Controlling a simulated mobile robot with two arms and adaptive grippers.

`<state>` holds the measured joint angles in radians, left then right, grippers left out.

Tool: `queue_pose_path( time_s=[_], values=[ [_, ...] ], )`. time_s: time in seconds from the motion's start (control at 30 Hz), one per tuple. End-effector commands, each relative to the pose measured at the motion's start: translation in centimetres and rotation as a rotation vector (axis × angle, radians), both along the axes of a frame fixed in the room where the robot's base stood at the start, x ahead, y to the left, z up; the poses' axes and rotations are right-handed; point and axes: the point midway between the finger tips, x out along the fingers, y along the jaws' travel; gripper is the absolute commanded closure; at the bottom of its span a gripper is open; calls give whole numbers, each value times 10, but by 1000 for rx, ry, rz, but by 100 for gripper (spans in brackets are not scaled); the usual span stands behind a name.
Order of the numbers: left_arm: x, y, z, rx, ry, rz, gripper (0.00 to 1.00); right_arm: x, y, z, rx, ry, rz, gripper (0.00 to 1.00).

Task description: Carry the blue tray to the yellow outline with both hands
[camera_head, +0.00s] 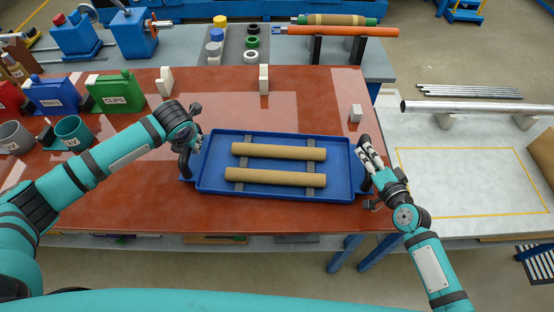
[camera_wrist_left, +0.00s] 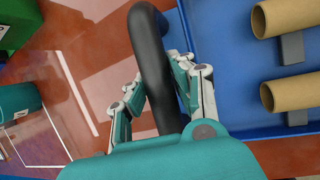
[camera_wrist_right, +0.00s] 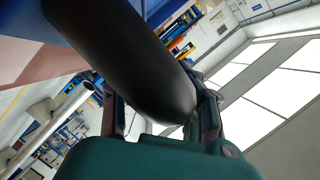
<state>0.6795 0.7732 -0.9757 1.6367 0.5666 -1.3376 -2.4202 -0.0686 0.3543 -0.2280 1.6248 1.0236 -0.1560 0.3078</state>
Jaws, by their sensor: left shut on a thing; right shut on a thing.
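The blue tray (camera_head: 341,165) is at the front of the red-brown table, with two brown tubes (camera_head: 279,151) lying across dark supports in it. I cannot tell whether it touches the tabletop. My left gripper (camera_head: 190,143) is shut on the black handle at the tray's left end; this handle (camera_wrist_left: 152,60) shows between the fingers in the left wrist view. My right gripper (camera_head: 371,160) is shut on the right-end handle, a black bar (camera_wrist_right: 125,55) in the right wrist view. The yellow outline (camera_head: 476,149) is on the pale table at right, empty.
A metal pipe (camera_head: 475,107) rests on blocks behind the outline. A small pale block (camera_head: 356,113) stands behind the tray's right end. Green (camera_head: 117,93) and blue bins and a teal cup (camera_head: 73,132) stand at left.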

Motion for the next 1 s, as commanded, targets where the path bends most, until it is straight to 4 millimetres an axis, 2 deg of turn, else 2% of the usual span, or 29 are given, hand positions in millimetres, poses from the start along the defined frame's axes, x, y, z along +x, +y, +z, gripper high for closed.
queue_pose_path(
  time_s=[0.43,0.63,1.0],
  values=[
    [0,1,1,1,-1,3,100,0,-1,0,0,1,-1,100],
    [1,1,6,1,-5,4,100,1,-1,6,0,-4,-2,100],
    [1,2,38,1,-4,6,100,1,-1,37,-1,-4,-2,100]
  ],
)
